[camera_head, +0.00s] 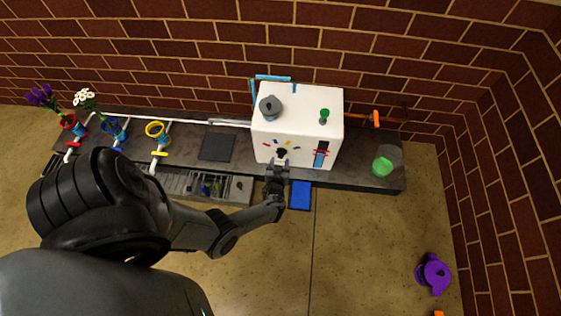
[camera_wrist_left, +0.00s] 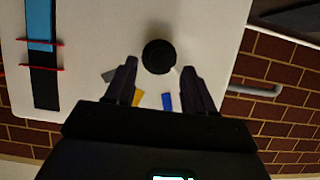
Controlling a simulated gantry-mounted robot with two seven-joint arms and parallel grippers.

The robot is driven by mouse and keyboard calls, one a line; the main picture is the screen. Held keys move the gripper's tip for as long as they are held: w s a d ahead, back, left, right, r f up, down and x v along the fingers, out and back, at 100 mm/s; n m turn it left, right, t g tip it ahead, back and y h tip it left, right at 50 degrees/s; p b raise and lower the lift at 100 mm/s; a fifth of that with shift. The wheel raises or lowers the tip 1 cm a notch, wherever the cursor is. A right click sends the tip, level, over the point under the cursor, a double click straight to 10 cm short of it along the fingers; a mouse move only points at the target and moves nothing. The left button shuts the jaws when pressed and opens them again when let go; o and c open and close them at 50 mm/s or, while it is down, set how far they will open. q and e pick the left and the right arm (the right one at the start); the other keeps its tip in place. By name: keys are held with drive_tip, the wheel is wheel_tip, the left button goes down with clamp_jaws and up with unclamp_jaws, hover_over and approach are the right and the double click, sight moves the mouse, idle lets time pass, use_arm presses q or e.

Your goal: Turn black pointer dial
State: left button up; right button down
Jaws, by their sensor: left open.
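The black pointer dial (camera_head: 281,152) sits on the front face of the white box (camera_head: 263,140), with small coloured marks around it. In the left wrist view the dial (camera_wrist_left: 158,56) is a round black knob against the white face. My left gripper (camera_head: 277,164) is in front of the box, right by the dial. In the left wrist view its two open fingers (camera_wrist_left: 159,67) point at the dial, one to each side, with nothing between them that I can tell is gripped. Whether they touch the dial is unclear. My right gripper is not in view.
A blue slider strip with red bars (camera_wrist_left: 42,60) is on the same face. A grey knob (camera_head: 270,106) and a green knob (camera_head: 324,115) stand on top. A green cup (camera_head: 382,167) is right.

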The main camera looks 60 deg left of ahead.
sight(281, 157)
use_arm(q)
drive_tip(key=shift+b+x, duration=0.7)
drive_tip(key=shift+x, duration=0.85)
drive_tip(key=shift+c, duration=0.2)
clamp_jaws()
